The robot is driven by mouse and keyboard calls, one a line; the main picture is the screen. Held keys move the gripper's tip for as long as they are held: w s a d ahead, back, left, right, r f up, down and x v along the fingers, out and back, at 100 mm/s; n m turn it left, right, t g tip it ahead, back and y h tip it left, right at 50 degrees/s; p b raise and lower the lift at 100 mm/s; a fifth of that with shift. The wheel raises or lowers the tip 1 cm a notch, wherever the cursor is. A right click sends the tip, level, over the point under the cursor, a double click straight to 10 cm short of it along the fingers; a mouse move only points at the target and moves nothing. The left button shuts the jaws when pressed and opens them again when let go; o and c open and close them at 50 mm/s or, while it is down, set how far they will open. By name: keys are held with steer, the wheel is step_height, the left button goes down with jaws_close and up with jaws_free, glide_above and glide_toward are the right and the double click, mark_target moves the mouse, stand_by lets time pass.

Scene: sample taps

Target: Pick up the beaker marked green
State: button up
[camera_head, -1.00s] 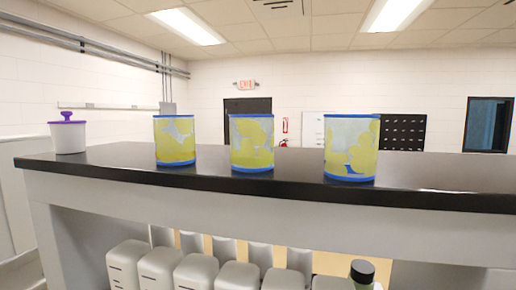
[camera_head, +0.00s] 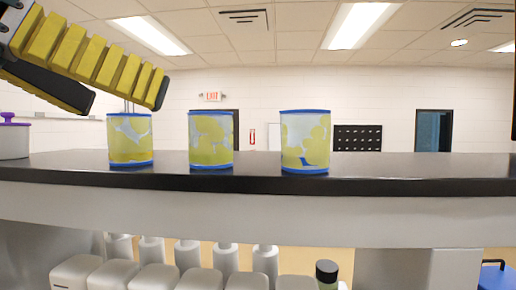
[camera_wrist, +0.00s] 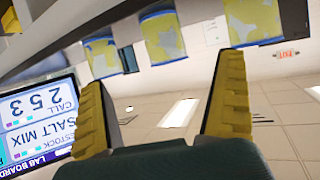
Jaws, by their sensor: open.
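Three similar beakers with blue rims and patchy yellow-green sides stand upright in a row on the black counter (camera_head: 400,166): a left one (camera_head: 130,139), a middle one (camera_head: 211,139) and a right one (camera_head: 305,141). I see no clear green mark that singles one out. My gripper (camera_head: 125,96) is open at the upper left of the head view, its yellow padded fingers nearer the camera than the left beaker. In the tilted, upside-down wrist view, the space between the fingers (camera_wrist: 160,72) is empty, and the beakers (camera_wrist: 162,38) show beyond the fingertips.
A white container with a purple lid (camera_head: 14,138) stands at the counter's left end. White bottles (camera_head: 226,259) and a dark-capped bottle (camera_head: 327,273) sit below. The counter right of the beakers is clear. A lettered screen (camera_wrist: 38,122) shows in the wrist view.

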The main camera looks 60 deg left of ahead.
mark_target(197, 141)
steer(key=p+x, duration=0.2)
steer(key=x, duration=0.9)
steer(key=p+x, duration=0.1)
steer(key=x, duration=0.2)
steer(key=p+x, duration=0.1)
steer(key=x, duration=0.1)
steer(key=shift+w+a+r+p, duration=0.2)
steer(key=shift+a+r+p, duration=0.05)
steer(key=shift+r+p, duration=0.1)
steer(key=c, duration=1.1)
